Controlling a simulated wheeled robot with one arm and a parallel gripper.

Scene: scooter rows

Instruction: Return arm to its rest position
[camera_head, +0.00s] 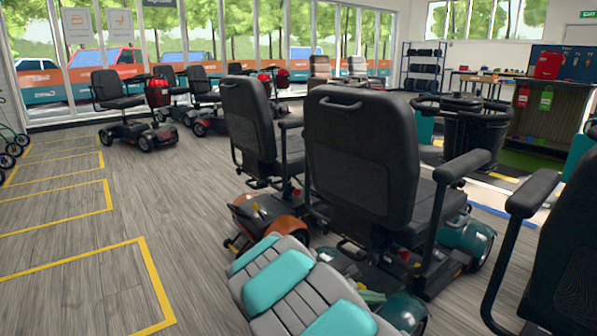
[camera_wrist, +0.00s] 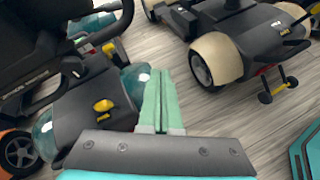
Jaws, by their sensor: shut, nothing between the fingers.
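My arm shows in the head view as grey and teal links at the bottom centre, low and close behind the nearest scooter. In the wrist view, my gripper (camera_wrist: 157,95) has its two pale green fingers shut together with nothing between them. It points over the rear of a teal scooter (camera_wrist: 90,112) with a yellow lever on its dark cover. The fingers overlap that scooter's right edge in the picture; I cannot tell whether they touch it.
A black-seated scooter (camera_head: 360,150) stands right in front, with another (camera_head: 255,120) to its left. A black seat (camera_head: 565,240) is close at right. The floor with yellow-marked bays (camera_head: 70,250) at left is clear.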

